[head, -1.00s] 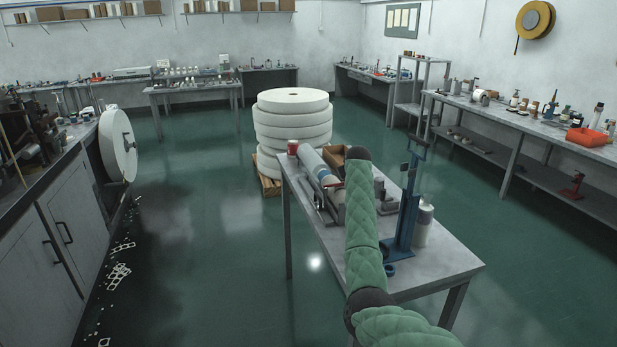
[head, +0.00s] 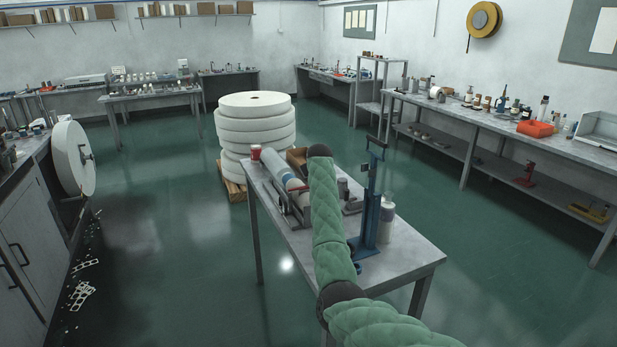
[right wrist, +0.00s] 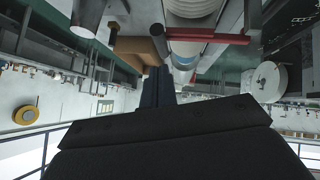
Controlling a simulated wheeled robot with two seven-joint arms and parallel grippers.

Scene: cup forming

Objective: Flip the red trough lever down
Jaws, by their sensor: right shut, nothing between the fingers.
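The trough (head: 293,212) is a grey metal frame on the table, with a pale roll lying along it. The red lever (right wrist: 210,37) shows in the right wrist view as a level red bar across the end of the roll. In the head view only a small red piece of it shows beside my arm. My right gripper (right wrist: 157,85) is shut and empty, its dark fingers pointing toward the red bar and ending a little left of it and below it. I cannot tell whether they touch. In the head view my right arm hides that gripper. My left gripper is not in view.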

